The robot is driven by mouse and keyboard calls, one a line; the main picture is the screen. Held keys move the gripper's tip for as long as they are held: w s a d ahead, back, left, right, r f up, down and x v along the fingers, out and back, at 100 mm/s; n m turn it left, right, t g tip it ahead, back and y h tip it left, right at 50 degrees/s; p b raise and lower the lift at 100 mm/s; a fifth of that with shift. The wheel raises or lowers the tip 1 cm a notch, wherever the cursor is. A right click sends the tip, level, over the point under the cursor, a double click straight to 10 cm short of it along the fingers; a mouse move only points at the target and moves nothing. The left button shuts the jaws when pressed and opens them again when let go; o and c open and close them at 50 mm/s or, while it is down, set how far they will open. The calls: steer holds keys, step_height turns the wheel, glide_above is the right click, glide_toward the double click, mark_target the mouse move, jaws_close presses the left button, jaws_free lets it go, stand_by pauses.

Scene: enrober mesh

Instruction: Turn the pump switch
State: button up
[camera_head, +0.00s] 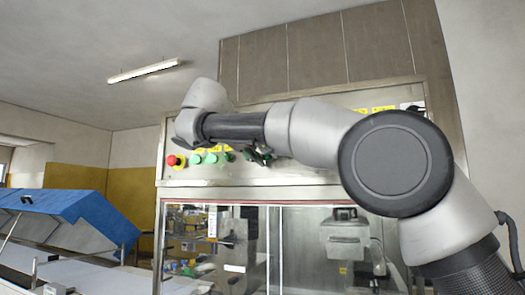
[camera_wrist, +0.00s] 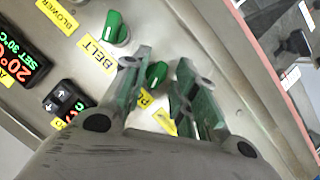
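The pump switch (camera_wrist: 157,73) is a green rotary knob on the grey metal panel. In the wrist view it shows between the two fingers of my gripper (camera_wrist: 160,62). The fingers stand apart on either side of it; I cannot tell whether either touches it. A yellow label (camera_wrist: 147,99) beside it begins with "P"; the rest is hidden by my gripper. In the head view my gripper (camera_head: 258,156) is small and dark at the front of the panel, with my arm covering part of the panel.
Another green knob (camera_wrist: 116,28) sits by the yellow BELT label (camera_wrist: 95,53). A red-digit display (camera_wrist: 20,60) and a black button block (camera_wrist: 68,102) are nearby. In the head view a red button (camera_head: 175,161) is at the panel's left, above the glazed cabinet (camera_head: 242,187). A blue-covered conveyor (camera_head: 75,215) stands left.

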steer(key=shift+r, duration=0.15)
steer(key=v, duration=1.2)
